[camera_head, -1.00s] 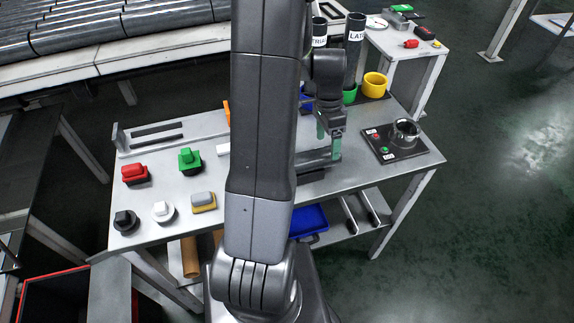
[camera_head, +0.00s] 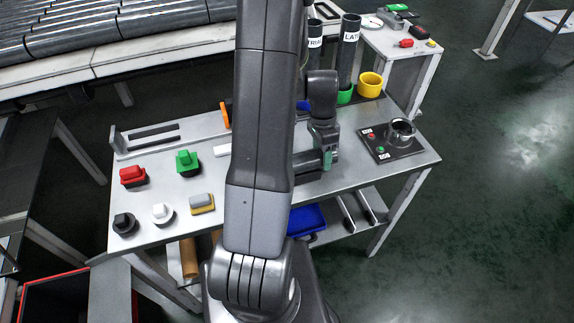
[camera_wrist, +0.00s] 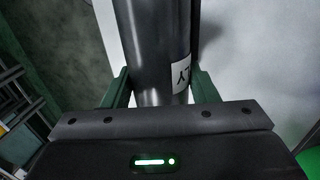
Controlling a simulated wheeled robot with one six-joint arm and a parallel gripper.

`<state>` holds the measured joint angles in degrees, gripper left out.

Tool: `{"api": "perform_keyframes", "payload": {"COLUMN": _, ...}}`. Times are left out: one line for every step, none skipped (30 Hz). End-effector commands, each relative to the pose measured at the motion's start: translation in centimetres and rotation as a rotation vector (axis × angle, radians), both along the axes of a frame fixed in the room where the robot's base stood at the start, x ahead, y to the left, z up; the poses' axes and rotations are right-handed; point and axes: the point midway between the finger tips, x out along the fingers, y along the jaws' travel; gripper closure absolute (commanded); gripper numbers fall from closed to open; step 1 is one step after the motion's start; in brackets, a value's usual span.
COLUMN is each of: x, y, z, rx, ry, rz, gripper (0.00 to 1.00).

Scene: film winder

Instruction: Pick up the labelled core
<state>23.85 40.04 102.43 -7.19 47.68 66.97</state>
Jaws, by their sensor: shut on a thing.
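The labelled core (camera_wrist: 152,45) is a dark grey cylinder with a white label (camera_wrist: 181,72), only partly readable. In the wrist view it runs between the two green fingers of my gripper (camera_wrist: 160,90), which are shut on it from both sides. In the head view my gripper (camera_head: 326,158) points down at the table, and the core (camera_head: 307,161) lies lengthwise there, its left part hidden behind my arm. I cannot tell whether it touches the tabletop.
Two dark tubes with white labels (camera_head: 347,50) stand at the table's back, beside a green ring (camera_head: 345,96) and a yellow ring (camera_head: 370,85). A black panel with a metal ring (camera_head: 402,130) is at right. Several coloured blocks (camera_head: 188,162) occupy the left.

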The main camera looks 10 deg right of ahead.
Motion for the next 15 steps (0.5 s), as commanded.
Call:
{"api": "perform_keyframes", "payload": {"x": 0.0, "y": 0.0, "z": 0.0, "rx": 0.0, "ry": 0.0, "rz": 0.0, "gripper": 0.77}}
{"api": "perform_keyframes", "payload": {"x": 0.0, "y": 0.0, "z": 0.0, "rx": 0.0, "ry": 0.0, "rz": 0.0, "gripper": 0.77}}
{"api": "perform_keyframes", "payload": {"x": 0.0, "y": 0.0, "z": 0.1, "rx": 0.0, "ry": -0.001, "rz": 0.0, "gripper": 0.77}}
{"api": "perform_keyframes", "payload": {"x": 0.0, "y": 0.0, "z": 0.1, "rx": 0.0, "ry": -0.001, "rz": 0.0, "gripper": 0.77}}
{"api": "perform_keyframes", "payload": {"x": 0.0, "y": 0.0, "z": 0.2, "rx": -0.001, "ry": -0.001, "rz": 0.0, "gripper": 0.77}}
{"api": "perform_keyframes", "payload": {"x": 0.1, "y": 0.0, "z": 0.4, "rx": -0.001, "ry": -0.002, "rz": 0.0, "gripper": 0.77}}
{"api": "perform_keyframes", "payload": {"x": 0.1, "y": 0.0, "z": 0.6, "rx": -0.001, "ry": -0.003, "rz": 0.0, "gripper": 0.77}}
{"api": "perform_keyframes", "payload": {"x": 0.1, "y": 0.0, "z": 0.9, "rx": -0.002, "ry": -0.003, "rz": 0.0, "gripper": 0.77}}
{"api": "perform_keyframes", "payload": {"x": 0.1, "y": 0.0, "z": 1.4, "rx": -0.002, "ry": -0.004, "rz": 0.0, "gripper": 0.77}}
{"api": "perform_keyframes", "payload": {"x": 0.1, "y": 0.0, "z": 1.8, "rx": -0.002, "ry": -0.005, "rz": 0.0, "gripper": 0.77}}
{"api": "perform_keyframes", "payload": {"x": 0.1, "y": 0.0, "z": 2.3, "rx": -0.002, "ry": -0.005, "rz": 0.0, "gripper": 0.77}}
{"api": "perform_keyframes", "payload": {"x": 0.1, "y": 0.0, "z": 3.0, "rx": -0.002, "ry": -0.006, "rz": 0.001, "gripper": 0.77}}
{"api": "perform_keyframes", "payload": {"x": 0.1, "y": 0.0, "z": 3.5, "rx": -0.002, "ry": -0.006, "rz": 0.001, "gripper": 0.77}}
{"api": "perform_keyframes", "payload": {"x": 0.2, "y": -0.1, "z": 4.1, "rx": -0.002, "ry": -0.007, "rz": 0.001, "gripper": 0.77}}
{"api": "perform_keyframes", "payload": {"x": 0.1, "y": 0.0, "z": 4.8, "rx": -0.003, "ry": -0.006, "rz": 0.0, "gripper": 0.77}}
